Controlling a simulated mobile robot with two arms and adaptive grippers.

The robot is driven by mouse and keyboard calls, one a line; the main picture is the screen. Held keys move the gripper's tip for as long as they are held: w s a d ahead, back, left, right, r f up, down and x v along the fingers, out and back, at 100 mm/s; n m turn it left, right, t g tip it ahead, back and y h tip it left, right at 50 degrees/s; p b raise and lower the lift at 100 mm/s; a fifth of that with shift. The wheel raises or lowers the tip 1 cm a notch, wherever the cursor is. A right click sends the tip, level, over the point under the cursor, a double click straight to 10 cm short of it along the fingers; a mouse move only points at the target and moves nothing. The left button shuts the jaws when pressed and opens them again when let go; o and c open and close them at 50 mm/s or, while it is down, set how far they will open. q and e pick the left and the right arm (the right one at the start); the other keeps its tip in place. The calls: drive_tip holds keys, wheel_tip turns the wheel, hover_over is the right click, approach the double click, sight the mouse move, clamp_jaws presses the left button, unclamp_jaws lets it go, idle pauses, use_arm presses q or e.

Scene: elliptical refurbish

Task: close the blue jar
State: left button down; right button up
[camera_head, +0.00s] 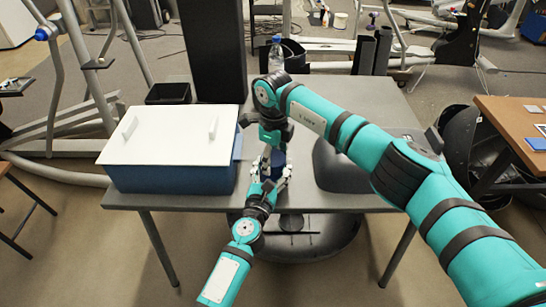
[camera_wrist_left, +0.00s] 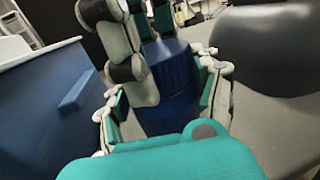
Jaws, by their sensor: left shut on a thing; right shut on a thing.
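The blue jar (camera_head: 279,158) stands near the front edge of the grey table, mostly hidden by both grippers in the head view. In the left wrist view the jar (camera_wrist_left: 172,112) is a dark blue cylinder between my left fingers. My left gripper (camera_head: 270,172) is shut around its body from the front. My right gripper (camera_head: 274,142) comes down from above and is shut at the jar's top. In the wrist view its fingers (camera_wrist_left: 152,25) meet a lighter blue top part (camera_wrist_left: 170,52), which looks like the lid. I cannot tell whether the lid is fully seated.
A blue box with a white lid (camera_head: 165,138) stands close on the left. A dark rounded object (camera_head: 340,170) is on the right. A black bin (camera_head: 168,93), a tall black panel (camera_head: 213,50) and a water bottle (camera_head: 275,55) are behind. The grey table (camera_head: 390,95) is clear at back right.

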drive_tip(key=shift+m, duration=0.7)
drive_tip(key=o, duration=1.3)
drive_tip(key=shift+r, duration=0.15)
drive_tip(key=shift+r, duration=2.15)
drive_tip(key=shift+c, duration=0.4)
drive_tip(key=shift+r+n, duration=0.45)
drive_tip(key=shift+n, duration=0.35)
wheel_tip(320, 180, up, 3)
drive_tip(key=n, duration=0.4)
drive_tip(key=shift+f+n, duration=0.2)
drive_tip(key=shift+n, duration=0.1)
